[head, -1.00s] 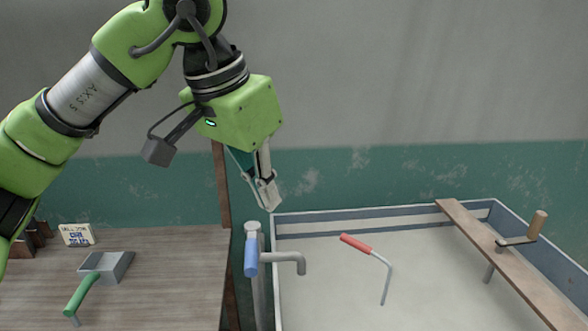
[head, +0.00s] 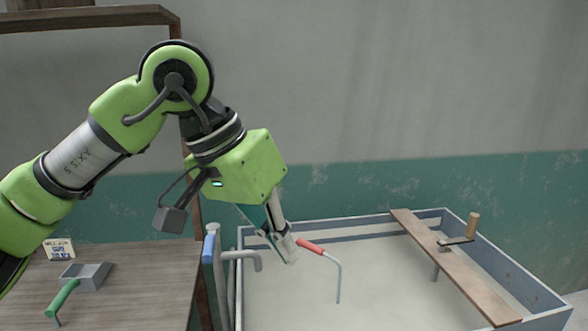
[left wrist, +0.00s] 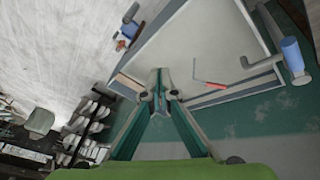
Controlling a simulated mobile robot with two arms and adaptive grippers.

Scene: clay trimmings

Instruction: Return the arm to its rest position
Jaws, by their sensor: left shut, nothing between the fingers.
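My left arm (head: 150,110) comes in from the left in the head view. Its gripper (head: 287,257) points down, shut and empty, over the left back part of the grey tray (head: 560,318). In the left wrist view the closed fingertips (left wrist: 160,92) meet in the middle of the picture with nothing between them. The red-handled tool (head: 312,247) lies in the tray just right of the fingertips in the head view; it also shows in the left wrist view (left wrist: 210,84). My right gripper is not in view.
A tap with a blue handle (head: 208,250) stands at the tray's left edge. A plank (head: 455,265) crosses the tray, with a wooden-handled tool (head: 472,225) on it. A wooden table (head: 150,270) at left holds a green-handled scoop (head: 62,297) and a small sign (head: 59,249).

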